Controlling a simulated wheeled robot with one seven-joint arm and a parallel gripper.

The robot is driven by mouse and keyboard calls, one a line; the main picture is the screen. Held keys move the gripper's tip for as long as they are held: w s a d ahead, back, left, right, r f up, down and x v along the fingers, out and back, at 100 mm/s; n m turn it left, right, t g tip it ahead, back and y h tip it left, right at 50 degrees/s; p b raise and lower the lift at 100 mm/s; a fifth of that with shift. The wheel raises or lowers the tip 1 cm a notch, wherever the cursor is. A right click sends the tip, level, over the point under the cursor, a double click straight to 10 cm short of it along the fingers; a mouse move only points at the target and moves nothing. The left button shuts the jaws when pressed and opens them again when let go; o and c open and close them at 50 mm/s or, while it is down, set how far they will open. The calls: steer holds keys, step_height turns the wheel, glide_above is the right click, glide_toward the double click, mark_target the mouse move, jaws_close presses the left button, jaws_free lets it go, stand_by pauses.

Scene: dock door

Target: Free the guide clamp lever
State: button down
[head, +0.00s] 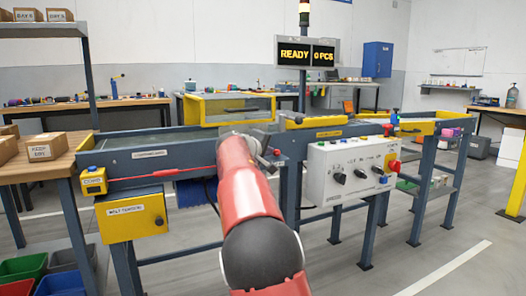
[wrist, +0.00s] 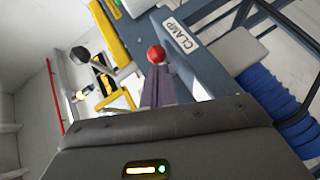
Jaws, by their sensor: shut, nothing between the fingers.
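The clamp lever's red ball knob (wrist: 156,54) shows in the wrist view, beside a white CLAMP label (wrist: 183,37) on the blue-grey conveyor rail (wrist: 215,60). The lever's stem is hidden behind my fingers. My gripper (wrist: 157,72) is shut and empty, its fingertips just below the knob in the picture; I cannot tell whether they touch it. In the head view my gripper (head: 268,150) is at the conveyor's near rail, and my red arm hides much of the clamp area.
A white control box (head: 345,172) with knobs and a red button hangs right of my arm. A red cord (head: 150,175) runs along the rail at left. A black ball knob (wrist: 79,55) and blue bristles (wrist: 275,100) show in the wrist view. Open floor lies in front.

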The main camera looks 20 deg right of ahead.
mark_target(283, 159)
steer(key=shift+s+d, duration=0.1)
steer(key=shift+d+n+t+y, duration=0.15)
steer(key=shift+n+t+y, duration=0.15)
steer(key=shift+y, duration=0.1)
steer(key=shift+s+d, duration=0.1)
steer(key=shift+d, duration=0.05)
steer(key=shift+s+d+n+t+y, duration=0.1)
steer(key=shift+d+n+t+y, duration=0.1)
steer(key=shift+n+t+y, duration=0.15)
steer(key=shift+s+d+r, duration=0.1)
steer(key=shift+s+d, duration=0.1)
steer(key=shift+d, duration=0.85)
steer(key=shift+w+d+n+t+y+p, duration=0.1)
steer(key=shift+d+n+t+y+p, duration=0.65)
steer(key=shift+d+p, duration=0.4)
steer(key=shift+w+d+p, duration=0.2)
steer(key=shift+d+p, duration=0.25)
steer(key=shift+d, duration=0.1)
steer(key=shift+w+d+p, duration=0.2)
steer(key=shift+d+p, duration=0.2)
steer(key=shift+d, duration=0.15)
